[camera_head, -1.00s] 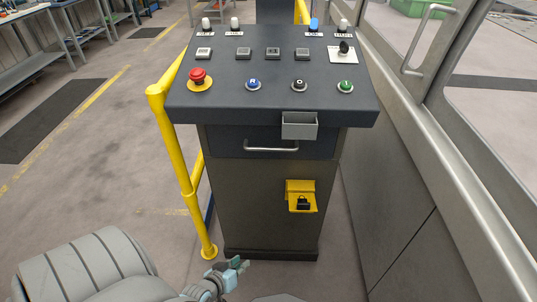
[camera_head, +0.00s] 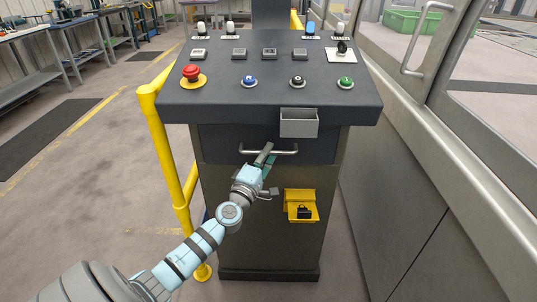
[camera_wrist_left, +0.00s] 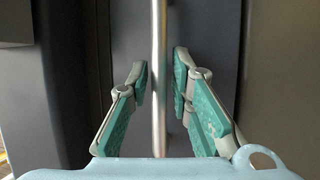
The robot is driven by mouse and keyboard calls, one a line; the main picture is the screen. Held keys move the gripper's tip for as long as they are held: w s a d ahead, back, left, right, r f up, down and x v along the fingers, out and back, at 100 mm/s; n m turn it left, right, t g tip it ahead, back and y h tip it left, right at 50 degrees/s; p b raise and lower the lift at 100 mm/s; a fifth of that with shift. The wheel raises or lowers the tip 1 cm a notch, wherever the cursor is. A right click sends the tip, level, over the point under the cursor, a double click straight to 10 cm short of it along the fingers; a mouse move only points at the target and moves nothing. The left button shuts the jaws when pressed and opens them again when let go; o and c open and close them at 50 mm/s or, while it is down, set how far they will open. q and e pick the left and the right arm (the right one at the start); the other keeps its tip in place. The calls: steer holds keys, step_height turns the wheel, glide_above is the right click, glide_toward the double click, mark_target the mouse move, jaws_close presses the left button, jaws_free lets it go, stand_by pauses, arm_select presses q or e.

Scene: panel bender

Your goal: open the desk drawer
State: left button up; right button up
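The desk drawer (camera_head: 218,142) is a dark grey front under the sloped console top, and it looks shut. Its handle (camera_head: 288,152) is a horizontal silver bar. My left gripper (camera_head: 266,157) is at the handle's middle, coming from below left. In the left wrist view, the handle (camera_wrist_left: 158,30) runs as an upright bar between the two green-padded fingers of my open left gripper (camera_wrist_left: 161,75). A gap shows on each side of the bar, so the fingers do not appear to grip it. My right gripper is not in view.
A small grey bin (camera_head: 299,123) hangs from the console edge just above the handle's right end. A yellow bracket with a padlock (camera_head: 301,206) is below right. A yellow rail (camera_head: 168,150) stands left of the console, and a machine wall (camera_head: 400,190) is at right.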

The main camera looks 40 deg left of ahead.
arm_select(q)
steer(key=shift+w+a+r, duration=0.1)
steer(key=shift+w, duration=0.3)
jaws_close()
steer(key=shift+s, duration=0.1)
